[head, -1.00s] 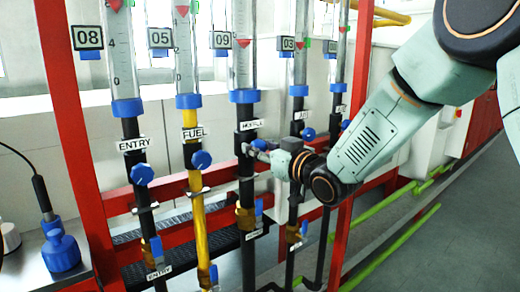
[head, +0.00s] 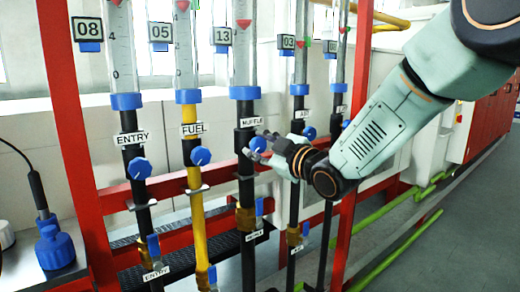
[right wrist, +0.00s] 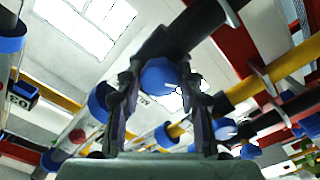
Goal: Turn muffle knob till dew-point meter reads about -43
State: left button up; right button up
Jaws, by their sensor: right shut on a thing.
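The blue muffle knob (head: 258,144) is on the black pipe under the MUFFLE label (head: 250,122). My right gripper (head: 257,143) comes in from the right and is shut on this knob. In the right wrist view the blue knob (right wrist: 160,76) sits between the two dark fingers of the right gripper (right wrist: 163,88). The small display (head: 221,36) beside the muffle tube reads 13. No dew-point reading of about -43 can be made out in these frames. My left gripper is not in view.
The neighbouring fuel knob (head: 201,156), entry knob (head: 140,168) and air knob (head: 309,133) stand close by on parallel pipes. Red frame posts (head: 76,135) flank the pipes. A blue cabled device (head: 54,248) stands on the bench at left. Open floor lies at right.

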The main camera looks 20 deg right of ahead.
jog(key=shift+r+n, duration=0.2)
jog(key=shift+n, duration=0.1)
jog(key=o, duration=1.2)
jog(key=shift+w+f, duration=0.1)
jog(key=v, duration=1.2)
